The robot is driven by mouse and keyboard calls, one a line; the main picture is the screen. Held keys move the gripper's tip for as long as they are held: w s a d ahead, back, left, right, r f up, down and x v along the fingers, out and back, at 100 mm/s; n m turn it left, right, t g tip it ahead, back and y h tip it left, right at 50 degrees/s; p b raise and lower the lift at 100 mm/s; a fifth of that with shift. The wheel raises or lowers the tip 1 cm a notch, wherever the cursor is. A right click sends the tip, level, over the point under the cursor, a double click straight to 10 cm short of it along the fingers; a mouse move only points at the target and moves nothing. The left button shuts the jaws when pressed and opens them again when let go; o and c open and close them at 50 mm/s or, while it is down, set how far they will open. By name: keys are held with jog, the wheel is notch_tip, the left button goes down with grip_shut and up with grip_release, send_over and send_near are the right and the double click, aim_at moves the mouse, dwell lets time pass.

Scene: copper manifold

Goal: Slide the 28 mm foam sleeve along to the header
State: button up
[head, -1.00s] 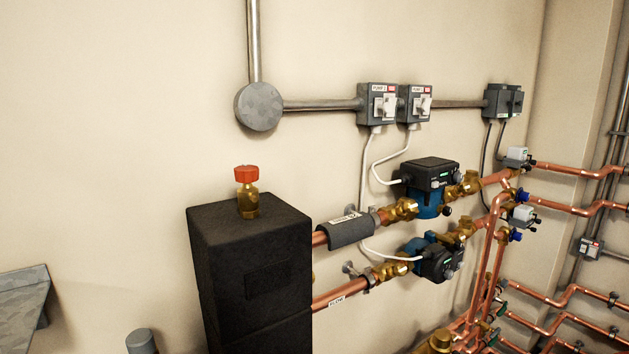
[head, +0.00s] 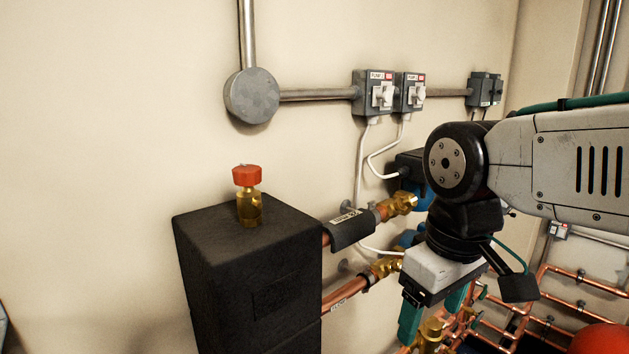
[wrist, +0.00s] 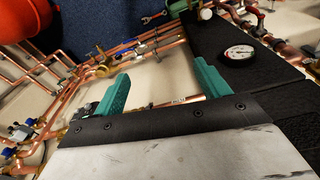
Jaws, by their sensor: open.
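The dark grey foam sleeve (head: 352,233) sits on the upper copper pipe in the head view, with a white label along its top. A short bit of bare copper shows between its left end and the tall black insulated block (head: 250,270), which looks like the header. My gripper (head: 432,312) is below and to the right of the sleeve, apart from it, with its teal fingers pointing down. In the wrist view my gripper (wrist: 162,75) is open with nothing between the fingers. I cannot make out the sleeve there.
A brass vent with a red cap (head: 247,192) stands on the block. Brass valves (head: 398,204) and pumps, partly hidden by my arm, lie right of the sleeve. A lower copper pipe (head: 345,292) runs beneath. White cables hang from the switches (head: 375,92). A gauge (wrist: 238,53) shows in the wrist view.

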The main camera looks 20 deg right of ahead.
jog(key=w+a+r+n, duration=0.1)
jog(key=w+r+n, duration=0.6)
jog(key=w+n, duration=0.25)
notch_tip(320, 180, up, 4)
jog(key=n+g, duration=0.1)
jog(key=n, duration=0.9)
send_over(345, 218)
jog(key=shift+s+d+f, duration=0.1)
jog(key=shift+d+f, duration=0.05)
jog(key=shift+d, duration=0.05)
jog(key=shift+w+f, duration=0.1)
jog(key=shift+w, duration=0.1)
jog(key=shift+n, duration=0.25)
notch_tip(345, 218, down, 8)
jog(key=shift+r, duration=0.25)
jog(key=c, duration=1)
jog(key=shift+c, duration=0.2)
jog(key=shift+s+a, duration=0.1)
jog(key=shift+a, duration=0.1)
